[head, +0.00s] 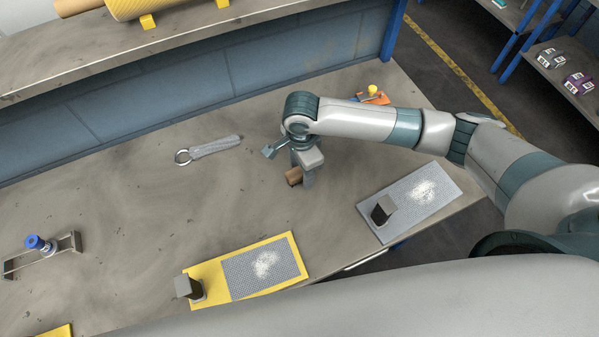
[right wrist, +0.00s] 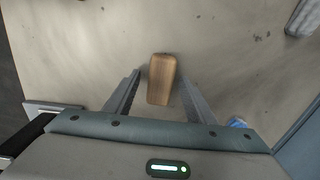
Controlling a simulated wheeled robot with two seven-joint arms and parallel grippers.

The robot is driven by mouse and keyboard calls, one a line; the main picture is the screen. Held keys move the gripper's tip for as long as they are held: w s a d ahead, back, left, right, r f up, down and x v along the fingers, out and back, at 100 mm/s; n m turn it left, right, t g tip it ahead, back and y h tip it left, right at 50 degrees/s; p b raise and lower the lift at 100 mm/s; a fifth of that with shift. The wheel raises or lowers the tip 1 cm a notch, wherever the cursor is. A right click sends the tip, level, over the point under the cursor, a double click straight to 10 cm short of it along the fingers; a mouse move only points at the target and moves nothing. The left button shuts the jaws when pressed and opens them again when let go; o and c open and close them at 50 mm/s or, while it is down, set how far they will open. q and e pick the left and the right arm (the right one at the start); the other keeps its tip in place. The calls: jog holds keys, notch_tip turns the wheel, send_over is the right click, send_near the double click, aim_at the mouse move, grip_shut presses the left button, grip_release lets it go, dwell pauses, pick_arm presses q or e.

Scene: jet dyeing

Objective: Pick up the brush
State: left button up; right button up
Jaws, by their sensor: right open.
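The brush appears as a brown wooden block, probably its handle or back, lying on the worn grey worktable in the head view (head: 293,177). It also shows in the right wrist view (right wrist: 162,78); no bristles can be made out. My right gripper (head: 302,174) points down at the block, and its body hides part of it in the head view. In the right wrist view the gripper's two fingers (right wrist: 160,88) are open, one on each side of the block, with gaps visible. My left gripper is not in view.
A grey strap with a ring (head: 212,147) lies left of the gripper. A yellow board (head: 212,283) and a grey board (head: 374,218) with powdery mesh lie nearer. A blue-knobbed metal frame (head: 40,246) stands left; an orange item (head: 377,99) lies behind my right arm.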

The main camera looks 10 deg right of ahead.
jog(key=shift+c, duration=0.6)
jog(key=c, duration=1)
jog(key=shift+c, duration=0.2)
jog(key=shift+r, duration=0.1)
jog(key=shift+r+b, duration=0.35)
jog(key=shift+r, duration=0.45)
notch_tip(320, 180, up, 2)
jog(key=shift+d+r+b, duration=0.1)
jog(key=shift+r+b, duration=0.15)
jog(key=shift+b, duration=0.15)
jog(key=s+d+r+b, duration=0.1)
jog(key=s+d+r, duration=0.5)
jog(key=s+d, duration=0.1)
jog(key=shift+s+d+r+b, duration=0.25)
jog(key=shift+d+r+b, duration=0.15)
jog(key=shift+d, duration=0.45)
